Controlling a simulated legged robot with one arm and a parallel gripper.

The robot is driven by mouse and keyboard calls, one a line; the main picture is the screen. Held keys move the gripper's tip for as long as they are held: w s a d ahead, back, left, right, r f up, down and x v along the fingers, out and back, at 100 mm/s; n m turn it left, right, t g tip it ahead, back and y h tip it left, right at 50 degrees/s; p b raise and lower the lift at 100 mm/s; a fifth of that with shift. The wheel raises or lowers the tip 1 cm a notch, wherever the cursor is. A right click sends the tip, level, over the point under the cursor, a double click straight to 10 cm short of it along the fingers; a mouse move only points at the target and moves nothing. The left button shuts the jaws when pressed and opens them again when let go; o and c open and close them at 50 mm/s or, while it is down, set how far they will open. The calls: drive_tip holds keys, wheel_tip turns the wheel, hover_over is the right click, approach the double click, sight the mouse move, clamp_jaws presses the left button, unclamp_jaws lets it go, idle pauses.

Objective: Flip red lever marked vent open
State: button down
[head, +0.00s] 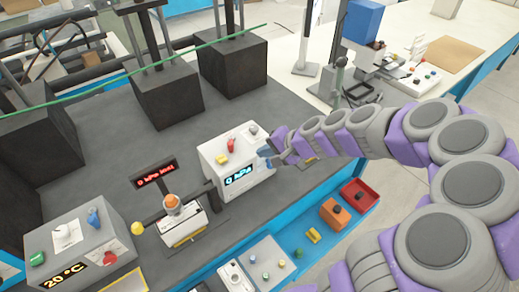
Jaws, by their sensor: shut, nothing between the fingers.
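A small red lever (230,144) stands on top of a white box (212,174) with a blue-lit display that seems to read 0 hPa. Any marking beside the lever is too small to read. My gripper (266,155) is shut and empty at the right side of the box, to the right of the lever and apart from it. I cannot tell whether its tip touches the box.
A yellow part (221,159) and a grey knob (253,128) sit on the same box. Left of it are an instrument with an orange knob (172,201) and a 20 °C box (75,245). Dark blocks (232,65) with posts stand behind. A blue tray (295,243) lies in front.

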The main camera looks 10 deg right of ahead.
drive_tip(key=s+a+r+n+g+h, duration=0.1)
drive_tip(key=s+a+r+n+g, duration=0.15)
drive_tip(key=s, duration=0.45)
drive_tip(key=s+a+r+n+g, duration=0.2)
drive_tip(key=s+a+n, duration=0.1)
drive_tip(key=s, duration=0.4)
drive_tip(key=s+d+n+g+h, duration=0.1)
drive_tip(key=s+d+h, duration=0.2)
drive_tip(key=s, duration=0.7)
drive_tip(key=s+d+r+n+g+h, duration=0.1)
drive_tip(key=s+d+g+h, duration=0.1)
drive_tip(key=s, duration=0.8)
drive_tip(key=shift+s+d+r+n+h, duration=0.25)
drive_tip(key=shift+s+d+n+h, duration=0.15)
drive_tip(key=shift+d+h, duration=0.2)
